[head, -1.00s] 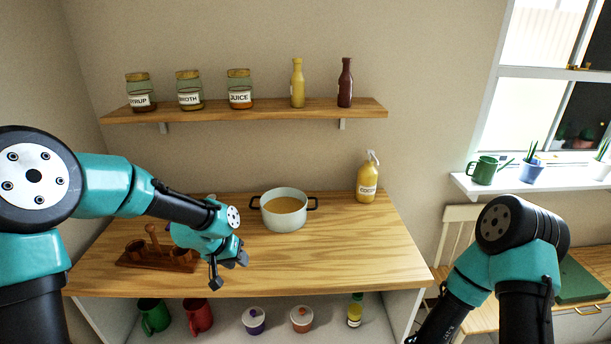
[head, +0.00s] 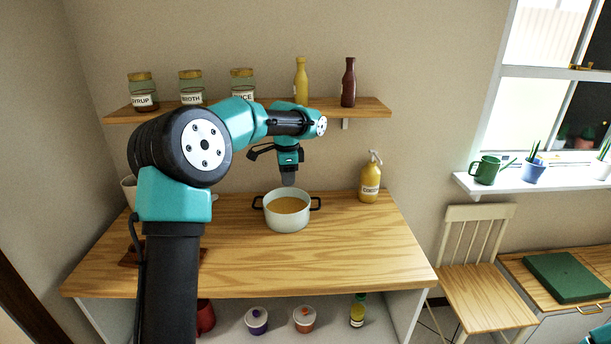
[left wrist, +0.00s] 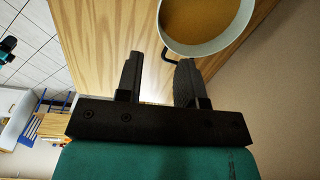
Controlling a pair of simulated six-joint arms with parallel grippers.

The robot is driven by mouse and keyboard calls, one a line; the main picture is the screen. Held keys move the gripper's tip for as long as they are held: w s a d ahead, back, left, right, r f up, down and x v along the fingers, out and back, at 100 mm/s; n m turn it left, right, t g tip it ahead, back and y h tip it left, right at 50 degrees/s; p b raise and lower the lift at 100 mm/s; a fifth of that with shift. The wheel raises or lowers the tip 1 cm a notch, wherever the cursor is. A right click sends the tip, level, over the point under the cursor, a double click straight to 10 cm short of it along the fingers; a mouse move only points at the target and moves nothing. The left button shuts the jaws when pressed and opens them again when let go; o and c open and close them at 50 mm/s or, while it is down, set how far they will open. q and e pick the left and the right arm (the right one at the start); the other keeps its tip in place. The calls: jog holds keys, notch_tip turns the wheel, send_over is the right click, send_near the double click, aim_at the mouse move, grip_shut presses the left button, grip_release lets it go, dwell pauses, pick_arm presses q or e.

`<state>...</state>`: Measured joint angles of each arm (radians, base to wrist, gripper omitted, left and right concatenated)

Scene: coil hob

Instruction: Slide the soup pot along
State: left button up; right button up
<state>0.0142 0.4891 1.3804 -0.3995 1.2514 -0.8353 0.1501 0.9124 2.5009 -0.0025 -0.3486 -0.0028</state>
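The white soup pot (head: 288,221) stands upright on the wooden counter, with orange-brown soup inside and a dark handle on each side. My left gripper (head: 288,181) is above the pot's back rim in the head view, pointing down. In the left wrist view my left gripper (left wrist: 158,72) shows two fingers apart with nothing between them. There the pot (left wrist: 218,44) lies just beyond the fingertips, with one handle near the gap between them. I cannot tell whether a finger touches the handle.
A yellow pump bottle (head: 370,182) stands right of the pot at the back. A shelf (head: 350,109) above holds jars and bottles, close to my left arm. A wooden holder (head: 130,257) at left is mostly hidden by my arm. The counter (head: 350,255) in front and right is clear.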

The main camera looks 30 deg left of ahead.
aim_at(289, 230)
pick_arm(q)
jog(key=shift+s+a, duration=0.1)
jog(key=f, duration=1.7)
jog(key=shift+w+a+f, duration=0.2)
jog(key=shift+w+f, duration=0.05)
jog(key=shift+w, duration=0.1)
grip_shut()
dwell(1.1)
